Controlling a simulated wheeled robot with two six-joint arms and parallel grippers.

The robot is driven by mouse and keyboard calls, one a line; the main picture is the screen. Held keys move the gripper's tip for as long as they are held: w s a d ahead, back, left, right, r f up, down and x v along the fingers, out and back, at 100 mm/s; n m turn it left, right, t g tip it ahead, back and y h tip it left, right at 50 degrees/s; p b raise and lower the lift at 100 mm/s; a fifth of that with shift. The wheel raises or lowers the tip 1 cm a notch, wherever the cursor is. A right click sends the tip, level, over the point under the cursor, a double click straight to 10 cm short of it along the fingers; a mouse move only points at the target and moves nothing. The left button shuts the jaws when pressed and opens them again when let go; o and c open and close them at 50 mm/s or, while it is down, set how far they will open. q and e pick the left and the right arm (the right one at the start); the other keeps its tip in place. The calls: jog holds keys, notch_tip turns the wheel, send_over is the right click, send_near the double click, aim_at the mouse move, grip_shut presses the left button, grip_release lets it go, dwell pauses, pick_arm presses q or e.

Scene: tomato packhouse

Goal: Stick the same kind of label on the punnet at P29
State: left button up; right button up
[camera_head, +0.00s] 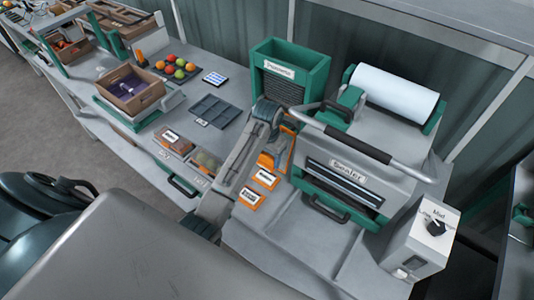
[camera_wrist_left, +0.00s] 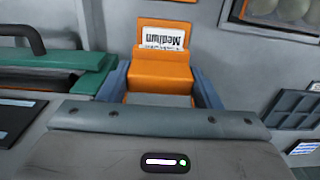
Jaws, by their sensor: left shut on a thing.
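My left gripper (camera_wrist_left: 160,85) is shut on an orange block (camera_wrist_left: 160,72). A white label reading "Medium", upside down, shows just beyond it in the wrist view; I cannot tell whether it belongs to the block. In the head view the orange block (camera_head: 275,153) is beside the sealer's left side, partly hidden by my left arm. A punnet with a white label (camera_head: 171,136) stands at the bench's front edge. Another punnet (camera_head: 206,160) with red and green contents stands to its right, near my arm. The small place tags are too blurred to read. My right gripper is out of view.
Two orange-framed label plates (camera_head: 263,178) lie on the bench before the sealer (camera_head: 350,172). A grey compartment tray (camera_head: 209,111), loose tomatoes (camera_head: 178,66) and a brown crate (camera_head: 131,90) are to the left. A green bin (camera_head: 289,70) stands behind my gripper.

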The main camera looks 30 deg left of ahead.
aim_at(266, 166)
pick_arm(q)
jog(key=f, duration=0.3)
jog(key=shift+s+a+f, duration=0.15)
jog(key=shift+a+f, duration=0.15)
jog(key=shift+a, duration=0.1)
jog(key=shift+d+f, duration=0.2)
jog(key=shift+f, duration=0.8)
jog(key=shift+a, duration=0.1)
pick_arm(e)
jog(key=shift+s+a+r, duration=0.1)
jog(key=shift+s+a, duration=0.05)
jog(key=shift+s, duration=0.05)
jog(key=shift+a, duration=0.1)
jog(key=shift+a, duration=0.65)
pick_arm(q)
jog(key=shift+f, duration=0.15)
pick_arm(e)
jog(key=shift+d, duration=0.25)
pick_arm(q)
jog(key=shift+f, duration=0.2)
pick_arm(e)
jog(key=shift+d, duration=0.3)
